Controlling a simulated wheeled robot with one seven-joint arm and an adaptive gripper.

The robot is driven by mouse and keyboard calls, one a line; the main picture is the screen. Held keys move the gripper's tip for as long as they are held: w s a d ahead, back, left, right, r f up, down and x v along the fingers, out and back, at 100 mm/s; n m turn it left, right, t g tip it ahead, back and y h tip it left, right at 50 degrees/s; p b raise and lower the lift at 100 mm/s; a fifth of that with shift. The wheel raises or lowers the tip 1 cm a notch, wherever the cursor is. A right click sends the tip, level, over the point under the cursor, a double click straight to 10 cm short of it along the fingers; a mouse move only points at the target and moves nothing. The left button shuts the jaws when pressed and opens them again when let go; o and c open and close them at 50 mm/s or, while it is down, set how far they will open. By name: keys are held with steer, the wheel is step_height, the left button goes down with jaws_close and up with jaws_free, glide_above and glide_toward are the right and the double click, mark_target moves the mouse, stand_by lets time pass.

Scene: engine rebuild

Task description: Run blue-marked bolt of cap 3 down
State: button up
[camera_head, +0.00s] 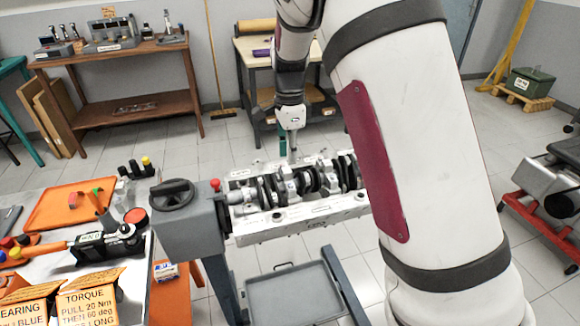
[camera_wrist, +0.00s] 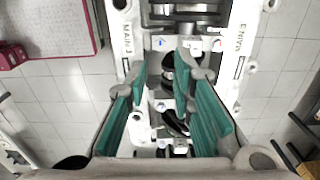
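The engine block (camera_head: 310,221) lies on its stand with the crankshaft (camera_head: 270,190) and several pale bearing caps showing on top. In the wrist view, a bearing cap (camera_wrist: 190,43) crosses the block (camera_wrist: 125,45) just beyond my fingertips. A small blue mark (camera_wrist: 162,43) shows on its left part, and a silver bolt head (camera_wrist: 217,45) on its right part. "MAIN" labels flank it; the numeral is hard to read. My gripper (camera_wrist: 160,80) has its teal-padded fingers apart, with nothing between them. In the head view my gripper (camera_head: 292,153) points down above the far side of the block.
A grey handwheel (camera_head: 172,190) stands at the block's left end. A table with an orange mat (camera_head: 70,205), a torque tool (camera_head: 110,240) and signs is at left. A grey tray (camera_head: 290,295) sits below the block. A bench (camera_head: 120,50) stands behind.

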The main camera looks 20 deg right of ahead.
steer(key=shift+r, duration=1.3)
steer(key=s+r+n+t+y, duration=0.1)
steer(key=s+r+n, duration=0.45)
steer(key=s, duration=0.35)
steer(key=s+r+n+t, duration=0.1)
steer(key=s+r+n, duration=0.3)
steer(key=s+r, duration=0.4)
steer(key=s+f+n+t+h, duration=0.1)
steer(key=s+f+n+t, duration=0.1)
steer(key=s+n, duration=0.6)
steer(key=s, duration=0.7)
steer(key=shift+s+d+n, duration=0.35)
steer(key=shift+s+d, duration=0.05)
